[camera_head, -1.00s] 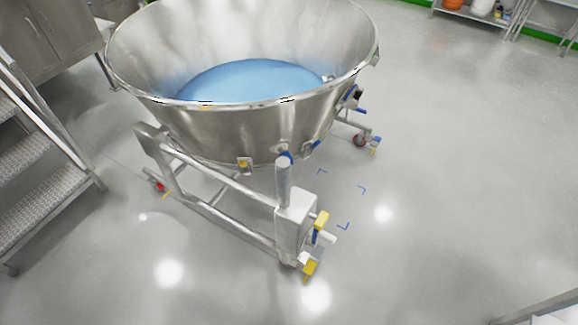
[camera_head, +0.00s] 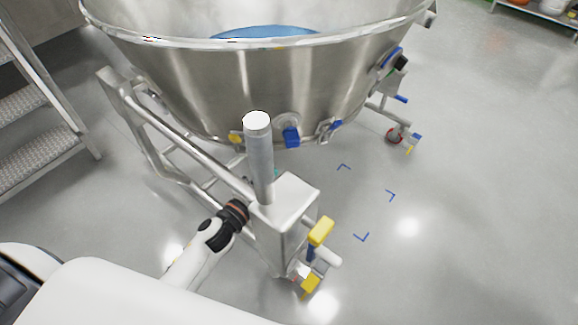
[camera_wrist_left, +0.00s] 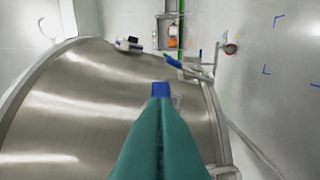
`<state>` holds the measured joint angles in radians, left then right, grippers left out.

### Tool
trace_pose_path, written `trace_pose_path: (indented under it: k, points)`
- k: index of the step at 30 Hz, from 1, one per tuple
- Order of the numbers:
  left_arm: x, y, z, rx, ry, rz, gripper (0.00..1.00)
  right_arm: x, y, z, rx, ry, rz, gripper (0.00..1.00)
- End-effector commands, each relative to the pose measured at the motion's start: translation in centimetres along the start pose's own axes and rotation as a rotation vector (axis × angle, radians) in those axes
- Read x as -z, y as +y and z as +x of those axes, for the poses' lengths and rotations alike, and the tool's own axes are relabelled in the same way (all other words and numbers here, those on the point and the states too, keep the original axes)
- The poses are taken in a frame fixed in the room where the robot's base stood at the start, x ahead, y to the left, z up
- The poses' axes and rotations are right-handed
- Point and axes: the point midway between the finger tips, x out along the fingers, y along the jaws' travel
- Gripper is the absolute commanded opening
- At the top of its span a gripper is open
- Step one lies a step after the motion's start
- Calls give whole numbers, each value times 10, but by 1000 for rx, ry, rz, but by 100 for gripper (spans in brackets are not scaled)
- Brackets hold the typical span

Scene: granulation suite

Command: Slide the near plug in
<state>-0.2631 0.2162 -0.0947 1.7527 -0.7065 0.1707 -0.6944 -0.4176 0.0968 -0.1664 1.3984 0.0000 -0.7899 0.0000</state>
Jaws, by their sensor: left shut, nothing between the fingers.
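A blue plug (camera_head: 291,137) sits in a round port low on the near side of the steel bowl (camera_head: 215,90), and its outer end sticks out. It shows in the left wrist view as a blue cap (camera_wrist_left: 161,89) just beyond the fingertips. My left gripper (camera_head: 276,172) is mostly hidden behind the upright grey post; only a bit of teal finger shows. In the left wrist view its teal fingers (camera_wrist_left: 160,104) are shut together, empty, and lined up with the plug. I cannot tell whether they touch it. My right gripper is not in view.
The grey post (camera_head: 260,160) and steel box (camera_head: 290,205) of the bowl's wheeled frame stand close beside my left wrist. A yellow handle (camera_head: 321,231) is on the box's right. Steps (camera_head: 45,150) stand at the left.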

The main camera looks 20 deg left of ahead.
Motion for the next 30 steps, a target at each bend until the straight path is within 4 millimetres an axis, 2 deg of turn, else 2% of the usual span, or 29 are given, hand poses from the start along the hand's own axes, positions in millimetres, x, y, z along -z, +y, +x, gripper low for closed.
trace_pose_path:
  k: [9, 15, 20, 30]
  points:
    - [0, 0, 57, 1, 2, -5, 0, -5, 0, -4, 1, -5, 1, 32]
    - [0, 0, 84, 3, 1, -5, 0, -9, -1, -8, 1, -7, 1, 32]
    - [0, -1, 92, 4, 2, -6, 0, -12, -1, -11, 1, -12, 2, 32]
    - [1, -1, 93, 4, 2, -6, 0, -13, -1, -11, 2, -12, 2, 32]
